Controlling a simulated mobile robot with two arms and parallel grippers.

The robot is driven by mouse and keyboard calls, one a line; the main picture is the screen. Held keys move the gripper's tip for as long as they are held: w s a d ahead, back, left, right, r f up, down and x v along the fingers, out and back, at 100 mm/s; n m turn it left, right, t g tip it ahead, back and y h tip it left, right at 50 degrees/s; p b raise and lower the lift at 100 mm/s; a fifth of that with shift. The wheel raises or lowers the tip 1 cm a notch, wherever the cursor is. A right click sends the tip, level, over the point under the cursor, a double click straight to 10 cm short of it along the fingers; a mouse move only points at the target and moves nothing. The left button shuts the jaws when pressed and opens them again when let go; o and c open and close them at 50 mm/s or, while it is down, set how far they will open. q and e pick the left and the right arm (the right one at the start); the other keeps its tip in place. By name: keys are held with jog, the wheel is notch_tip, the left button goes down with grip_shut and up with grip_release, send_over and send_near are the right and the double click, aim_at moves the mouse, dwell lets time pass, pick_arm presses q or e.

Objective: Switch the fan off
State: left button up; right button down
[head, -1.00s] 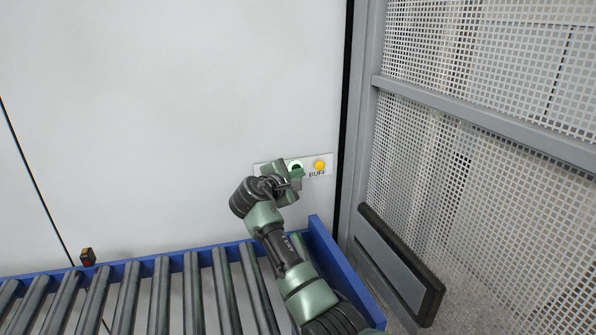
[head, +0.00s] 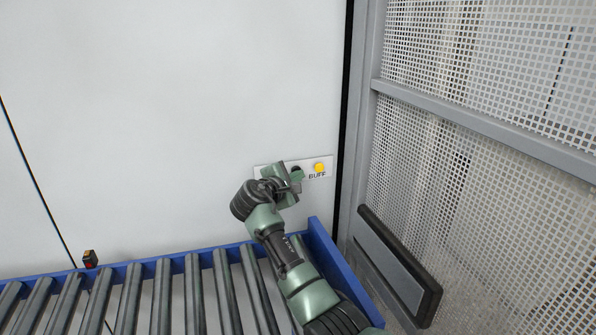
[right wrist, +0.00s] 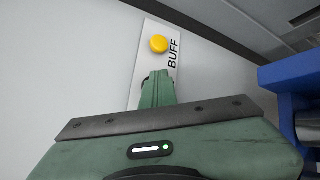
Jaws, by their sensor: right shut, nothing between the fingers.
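A white panel (head: 328,163) marked "BUFF" is on the pale wall. It bears a yellow button (head: 319,168), which also shows in the right wrist view (right wrist: 158,44). To the left of it is a dark round button (head: 296,169), mostly hidden by my right gripper and showing no green glow. My right gripper (head: 298,175) is shut and empty, its fingertips at the panel in front of this button. The fingertips also show in the right wrist view (right wrist: 157,86); I cannot tell whether they touch the button. My left gripper is out of view. No fan is recognisable.
A roller conveyor with a blue frame (head: 327,250) runs below the panel. A small black box with red and orange parts (head: 90,259) is by its back edge at left. A perforated metal screen (head: 470,180) stands at right. The wall above is clear.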

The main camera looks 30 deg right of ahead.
jog(key=s+a+p, duration=0.1)
jog(key=s+p, duration=0.4)
jog(key=s, duration=0.1)
jog(key=shift+a, duration=0.2)
